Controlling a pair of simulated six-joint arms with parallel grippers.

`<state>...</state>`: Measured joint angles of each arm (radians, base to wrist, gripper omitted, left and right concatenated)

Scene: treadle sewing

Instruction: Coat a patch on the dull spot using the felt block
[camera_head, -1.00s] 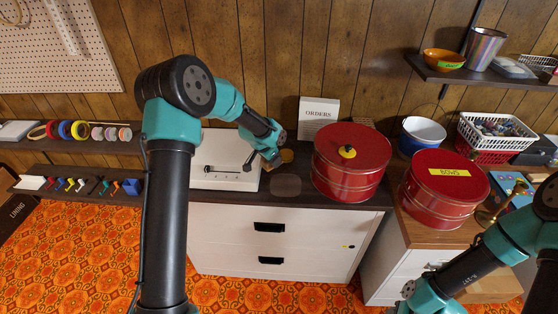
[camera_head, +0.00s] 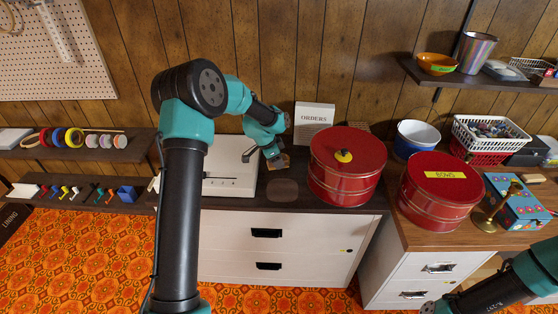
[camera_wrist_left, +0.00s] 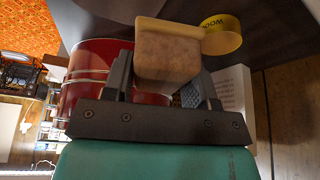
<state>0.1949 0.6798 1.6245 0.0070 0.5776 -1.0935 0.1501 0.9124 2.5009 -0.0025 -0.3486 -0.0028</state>
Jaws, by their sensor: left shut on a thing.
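My left gripper (camera_head: 272,154) is shut on the felt block (camera_wrist_left: 168,55), a brown block with a cream layer along its far face. In the head view the block (camera_head: 279,162) is held low over the back of the dark cabinet top. In the left wrist view a yellow tin (camera_wrist_left: 222,36), its lettering partly readable as "WOO", sits right by the block's end; I cannot tell if they touch. The dull spot (camera_head: 283,189) is a paler oval on the cabinet top, in front of the block and apart from it.
A white machine-like box (camera_head: 229,177) stands left. An "ORDERS" card (camera_head: 314,115) stands behind. Another red tin marked "BOWS" (camera_head: 441,192) is on the right cabinet.

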